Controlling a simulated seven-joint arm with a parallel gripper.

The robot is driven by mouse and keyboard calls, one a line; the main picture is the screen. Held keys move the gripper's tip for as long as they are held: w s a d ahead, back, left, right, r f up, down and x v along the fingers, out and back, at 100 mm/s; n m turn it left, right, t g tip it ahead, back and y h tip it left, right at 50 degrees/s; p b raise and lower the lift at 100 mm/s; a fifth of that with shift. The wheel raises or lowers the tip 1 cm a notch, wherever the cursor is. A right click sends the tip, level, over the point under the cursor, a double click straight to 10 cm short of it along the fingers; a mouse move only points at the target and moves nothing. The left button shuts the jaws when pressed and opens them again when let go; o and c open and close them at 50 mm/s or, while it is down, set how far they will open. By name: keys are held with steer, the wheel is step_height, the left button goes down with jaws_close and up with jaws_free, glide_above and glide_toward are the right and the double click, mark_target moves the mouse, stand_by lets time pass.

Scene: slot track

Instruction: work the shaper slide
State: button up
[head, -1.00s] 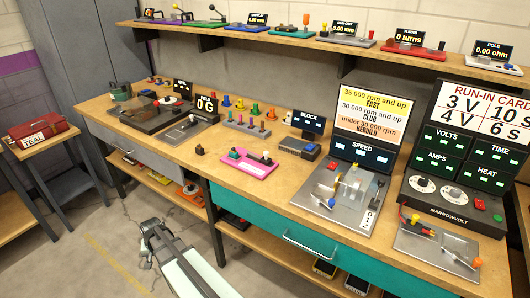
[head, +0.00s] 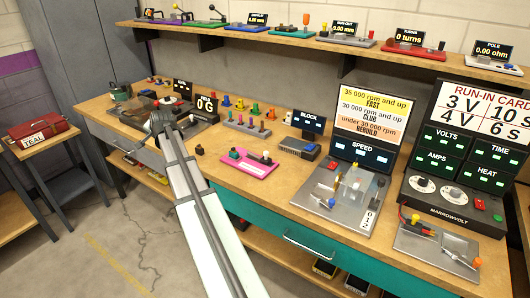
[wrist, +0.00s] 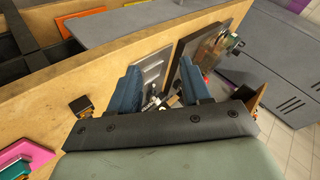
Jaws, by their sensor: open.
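My gripper (head: 160,122) is over the left part of the bench in the head view. In the wrist view, its two blue fingers (wrist: 162,92) are apart with nothing clamped between them. A grey metal plate (wrist: 152,66), likely the shaper slide's base, lies on the bench beyond and between the fingers. Small metal parts (wrist: 160,101) show low between the fingertips; I cannot tell if the fingers touch them. In the head view the plate (head: 189,131) is partly hidden by my arm. I cannot make out a slide handle clearly.
A dark plate (head: 147,109) with a disc lies left of the grey plate.

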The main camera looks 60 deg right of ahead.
steer(key=s+d+r, duration=0.1)
steer(key=d+r, duration=0.3)
steer(key=r, duration=0.1)
steer(key=m+g+h, duration=0.1)
steer(key=m+g, duration=0.6)
steer(key=g, duration=0.4)
glide_above(265, 152)
steer(key=w+a, duration=0.1)
steer(key=a, duration=0.4)
steer(key=x, duration=1.3)
steer(key=shift+w, duration=0.4)
steer(key=shift+c, duration=0.4)
jaws_close()
